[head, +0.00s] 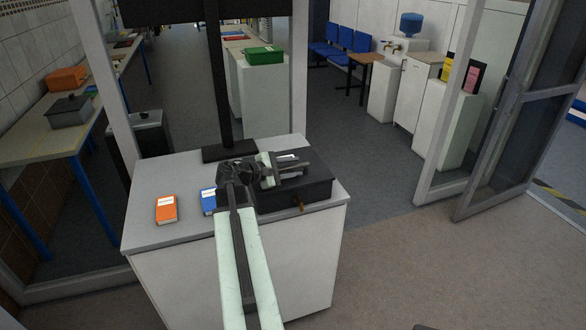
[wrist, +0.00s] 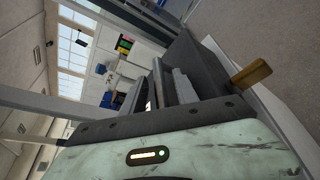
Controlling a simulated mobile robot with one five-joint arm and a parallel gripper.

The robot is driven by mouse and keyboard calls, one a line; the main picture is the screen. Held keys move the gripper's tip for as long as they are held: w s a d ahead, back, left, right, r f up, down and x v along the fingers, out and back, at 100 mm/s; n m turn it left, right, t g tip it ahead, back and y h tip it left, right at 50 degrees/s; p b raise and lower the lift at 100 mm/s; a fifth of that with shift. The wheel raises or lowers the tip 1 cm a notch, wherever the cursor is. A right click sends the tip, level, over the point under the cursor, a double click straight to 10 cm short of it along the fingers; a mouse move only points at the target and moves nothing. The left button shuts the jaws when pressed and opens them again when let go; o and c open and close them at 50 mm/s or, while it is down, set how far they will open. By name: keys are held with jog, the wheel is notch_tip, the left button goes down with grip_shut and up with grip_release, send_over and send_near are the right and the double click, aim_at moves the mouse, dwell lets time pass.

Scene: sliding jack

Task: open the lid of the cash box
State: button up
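The cash box (head: 318,190) is a low black box on the right part of the grey counter. Its top looks flat and closed, partly hidden under my gripper. A brass tab (head: 299,204) sticks out of its front side; in the wrist view the brass tab (wrist: 250,74) is right of my fingers. My gripper (head: 300,167) lies over the top of the box, pointing right. I cannot tell whether the fingers touch the box.
An orange book (head: 166,209) and a blue book (head: 208,201) lie on the counter (head: 150,236), left of the box. A black post (head: 222,90) stands at the counter's back. A glass door (head: 520,120) stands open at the right, with free floor before it.

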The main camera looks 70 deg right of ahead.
grip_shut()
dwell(1.3)
